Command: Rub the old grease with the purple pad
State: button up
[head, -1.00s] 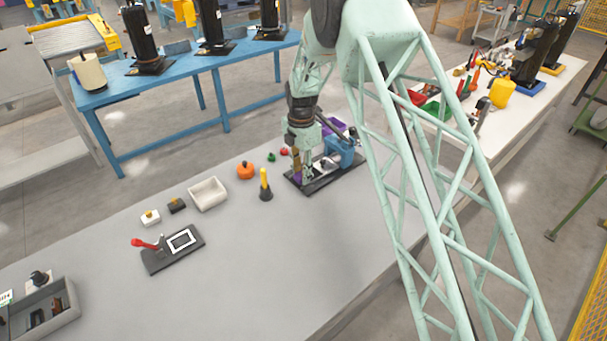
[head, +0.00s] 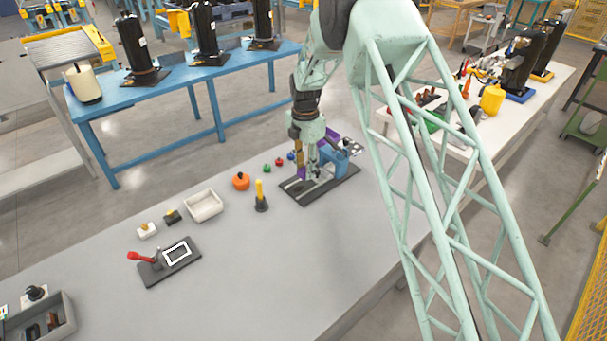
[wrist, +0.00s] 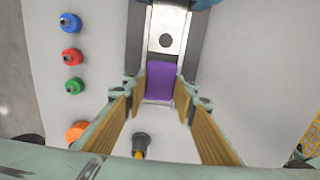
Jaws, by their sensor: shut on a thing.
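My gripper (wrist: 160,85) is shut on the purple pad (wrist: 160,82), which sits between its fingertips in the wrist view. In the head view my gripper (head: 309,168) is over the dark base (head: 310,201) with the blue fixture (head: 334,162), and the pad (head: 301,172) shows below its fingers. A bright metal plate (wrist: 166,18) on the base lies just beyond the pad. A small dark round spot (wrist: 165,40) is on this plate; I cannot tell whether it is the old grease. Whether the pad touches the plate is unclear.
Blue (wrist: 70,22), red (wrist: 71,56) and green (wrist: 74,86) knobs stand in a row on the left. An orange knob (head: 241,181) and a yellow-handled tool (head: 260,195) stand nearer. A purple bin (head: 334,133) is behind the fixture.

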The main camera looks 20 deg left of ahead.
jog(key=shift+o, duration=0.2)
jog(key=shift+d+r, duration=0.15)
jog(key=shift+r, duration=0.55)
jog(key=shift+s+a+r+p, duration=0.1)
jog(key=shift+r+p, duration=0.1)
jog(key=shift+r, duration=0.2)
jog(key=shift+s+a+r+p, duration=0.1)
jog(key=shift+r+p, duration=0.05)
jog(key=shift+r, duration=0.2)
jog(key=shift+f, duration=0.1)
jog(key=s+d+r+m+b, duration=0.1)
jog(key=s+d+m+b, duration=0.1)
jog(key=d+m, duration=1.65)
jog(key=s+d+m+b, duration=0.1)
jog(key=s+d+m, duration=0.2)
jog(key=d, duration=0.5)
jog(key=s+d+r+m+b, duration=0.1)
jog(key=s+d+m, duration=0.3)
jog(key=d, duration=0.5)
jog(key=s+d+m, duration=0.3)
jog(key=d, duration=0.5)
jog(key=shift+s+d+r+b, duration=0.15)
jog(key=shift+s+r+b, duration=0.05)
jog(key=shift+s+b, duration=0.2)
jog(key=shift+m, duration=0.25)
